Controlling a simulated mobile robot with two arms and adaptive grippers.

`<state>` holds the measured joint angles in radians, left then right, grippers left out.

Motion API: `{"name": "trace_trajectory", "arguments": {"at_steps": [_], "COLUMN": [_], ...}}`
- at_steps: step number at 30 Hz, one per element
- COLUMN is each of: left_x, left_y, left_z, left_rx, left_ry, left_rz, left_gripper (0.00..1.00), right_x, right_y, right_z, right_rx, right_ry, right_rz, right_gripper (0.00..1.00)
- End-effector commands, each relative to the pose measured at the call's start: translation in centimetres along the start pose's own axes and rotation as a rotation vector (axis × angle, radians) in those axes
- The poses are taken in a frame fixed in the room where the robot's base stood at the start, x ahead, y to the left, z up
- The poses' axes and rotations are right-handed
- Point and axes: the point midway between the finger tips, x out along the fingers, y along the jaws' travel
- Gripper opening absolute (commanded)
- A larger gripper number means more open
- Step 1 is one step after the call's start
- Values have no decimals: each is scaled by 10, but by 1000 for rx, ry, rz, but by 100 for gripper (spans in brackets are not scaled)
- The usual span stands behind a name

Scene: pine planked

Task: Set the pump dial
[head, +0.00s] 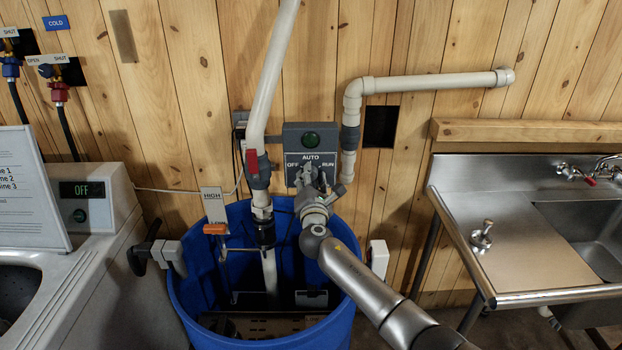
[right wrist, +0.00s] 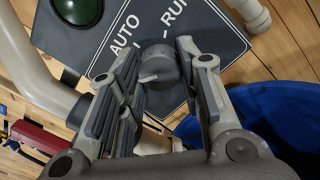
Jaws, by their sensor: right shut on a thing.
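The grey pump control panel (head: 311,143) is on the plank wall above the blue tub. It has a dark green lamp and the words AUTO, OFF and RUN. The dial (right wrist: 160,63) is a round grey knob with a pale pointer, seen in the right wrist view. The pointer faces the panel's left side, roughly towards OFF; that word is hidden behind a finger there. My right gripper (head: 311,180) is at the panel's lower part, with its fingers (right wrist: 162,80) on both sides of the dial, shut on it. My left gripper is not in view.
The blue tub (head: 190,279) stands below, with pipes and a HIGH sign (head: 212,205). A white pipe with a red-handled valve (head: 252,162) rises left of the panel. A washing machine (head: 115,250) stands left, a steel sink (head: 500,236) right.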

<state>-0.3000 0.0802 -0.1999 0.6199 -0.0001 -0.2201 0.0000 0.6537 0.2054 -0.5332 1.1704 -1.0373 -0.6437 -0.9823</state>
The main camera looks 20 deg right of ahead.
Motion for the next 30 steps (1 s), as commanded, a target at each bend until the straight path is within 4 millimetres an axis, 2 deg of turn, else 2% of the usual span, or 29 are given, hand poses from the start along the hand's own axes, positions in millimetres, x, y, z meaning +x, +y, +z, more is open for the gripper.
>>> {"name": "trace_trajectory", "arguments": {"at_steps": [1,5,6,11,23,30], "left_x": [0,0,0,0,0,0], "left_y": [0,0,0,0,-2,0], "left_z": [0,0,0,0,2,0], "left_rx": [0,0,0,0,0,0], "left_ry": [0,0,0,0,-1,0], "left_rz": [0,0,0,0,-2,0], "left_gripper": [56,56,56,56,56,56], "right_x": [2,2,2,2,-3,-30], "right_y": [2,2,2,2,1,0], "right_z": [6,6,6,4,1,1], "right_rx": [-1,0,0,1,2,2], "right_ry": [-10,-10,-10,-7,-3,-2], "right_rz": [2,2,2,2,2,1], "right_gripper": [9,9,37,56,56,56]}}
